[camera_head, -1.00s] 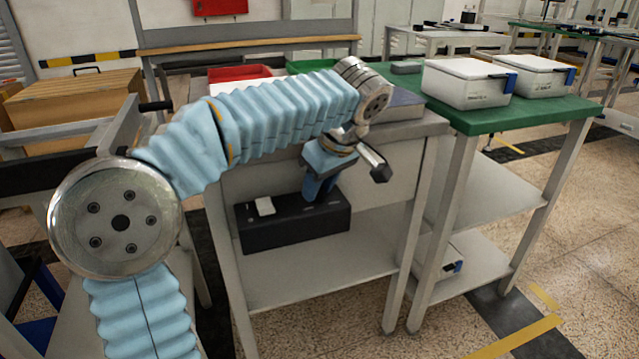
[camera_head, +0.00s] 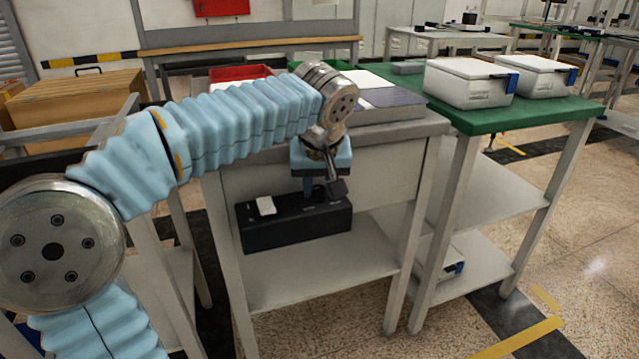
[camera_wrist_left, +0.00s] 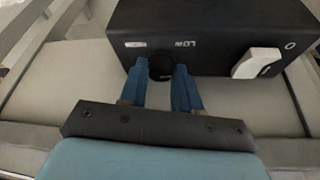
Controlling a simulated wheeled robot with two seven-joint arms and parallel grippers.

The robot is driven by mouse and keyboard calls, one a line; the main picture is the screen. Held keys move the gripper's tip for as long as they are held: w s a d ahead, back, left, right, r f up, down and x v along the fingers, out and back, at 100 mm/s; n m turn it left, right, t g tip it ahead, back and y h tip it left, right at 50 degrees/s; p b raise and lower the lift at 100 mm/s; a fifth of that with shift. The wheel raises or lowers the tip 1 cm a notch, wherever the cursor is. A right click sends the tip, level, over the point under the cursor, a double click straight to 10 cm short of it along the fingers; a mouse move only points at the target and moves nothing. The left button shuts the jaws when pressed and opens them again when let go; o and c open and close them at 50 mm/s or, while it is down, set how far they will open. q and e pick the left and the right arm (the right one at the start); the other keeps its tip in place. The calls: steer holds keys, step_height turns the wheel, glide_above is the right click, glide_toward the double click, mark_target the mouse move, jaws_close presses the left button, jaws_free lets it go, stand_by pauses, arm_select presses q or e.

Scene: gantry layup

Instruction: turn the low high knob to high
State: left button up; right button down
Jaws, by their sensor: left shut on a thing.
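The black control box (camera_head: 290,231) stands on the lower shelf of the grey bench. In the left wrist view the box (camera_wrist_left: 215,22) fills the top, with a white rocker switch (camera_wrist_left: 257,63) at right. The round black low high knob (camera_wrist_left: 161,67) sits between the blue fingers of my left gripper (camera_wrist_left: 161,75). The gripper is shut on the knob. A "LOW" label shows above and right of the knob; a second label at left is too small to read. In the head view my left gripper (camera_head: 321,190) reaches down onto the box and hides the knob. My right gripper is not in view.
The bench shelf (camera_head: 320,270) is bare in front of the box. The bench top edge (camera_head: 385,135) overhangs the box. A green-topped table (camera_head: 535,108) with white lidded boxes (camera_head: 468,82) stands at the right.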

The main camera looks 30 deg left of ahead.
arm_select(q)
steer(key=shift+m+h, duration=0.3)
steer(key=shift+m, duration=0.6)
steer(key=o, duration=1)
steer(key=shift+s+p+v, duration=0.2)
steer(key=shift+p+v, duration=1.5)
steer(key=shift+v, duration=5.2)
steer(key=shift+a, duration=0.15)
